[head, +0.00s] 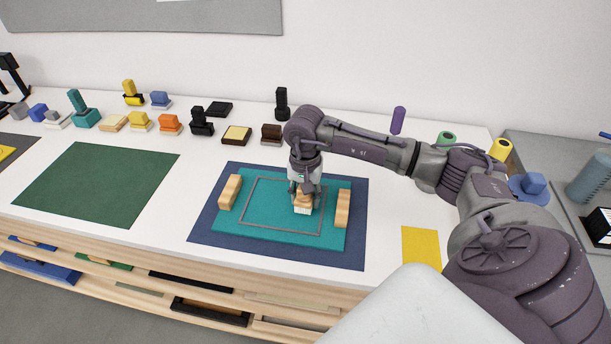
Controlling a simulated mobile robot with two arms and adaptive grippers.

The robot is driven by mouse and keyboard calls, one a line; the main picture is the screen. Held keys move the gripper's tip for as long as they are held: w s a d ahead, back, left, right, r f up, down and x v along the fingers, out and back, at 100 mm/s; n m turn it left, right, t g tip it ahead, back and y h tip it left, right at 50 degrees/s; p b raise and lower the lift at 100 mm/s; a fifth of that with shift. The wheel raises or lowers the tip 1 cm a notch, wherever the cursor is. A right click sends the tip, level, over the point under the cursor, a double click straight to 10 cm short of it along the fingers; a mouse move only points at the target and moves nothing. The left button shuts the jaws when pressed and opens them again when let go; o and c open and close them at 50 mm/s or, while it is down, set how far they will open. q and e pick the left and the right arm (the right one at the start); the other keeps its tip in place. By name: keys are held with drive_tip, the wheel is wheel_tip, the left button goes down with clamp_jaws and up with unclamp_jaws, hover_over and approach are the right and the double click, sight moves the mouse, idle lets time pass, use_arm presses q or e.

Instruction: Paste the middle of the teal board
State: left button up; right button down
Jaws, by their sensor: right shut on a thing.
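The teal board (262,230) lies on a dark blue mat (228,241) on the white table. A thin grey rectangular outline (277,229) is marked on the board. Two light wooden blocks rest on it, one at the left end (230,191) and one at the right end (342,208). My right gripper (303,197) points down over the board, inside the outline right of its centre. It is shut on a small wooden-topped thing with a pale lower part (302,208). I cannot tell whether that thing touches the board. My left gripper is not in view.
A green mat (97,184) lies to the left. Several coloured blocks and stamp-like tools, such as a teal one (84,115), stand along the back. A yellow sheet (421,246) lies at the right front. A purple cylinder (398,120) shows behind my right arm.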

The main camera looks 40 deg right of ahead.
sight(266, 201)
drive_tip(key=shift+f+b, duration=0.7)
drive_tip(key=shift+f, duration=0.05)
idle(0.8)
drive_tip(key=shift+w+a+b, duration=0.8)
drive_tip(key=shift+w+a, duration=0.65)
drive_tip(key=shift+w, duration=0.25)
drive_tip(key=shift+w+a, duration=0.25)
drive_tip(key=shift+w, duration=0.1)
drive_tip(key=shift+w+a+f+b, duration=0.1)
drive_tip(key=shift+w+a+b, duration=0.8)
drive_tip(key=shift+w+a, duration=0.85)
drive_tip(key=shift+w, duration=0.25)
drive_tip(key=shift+s+d, duration=0.1)
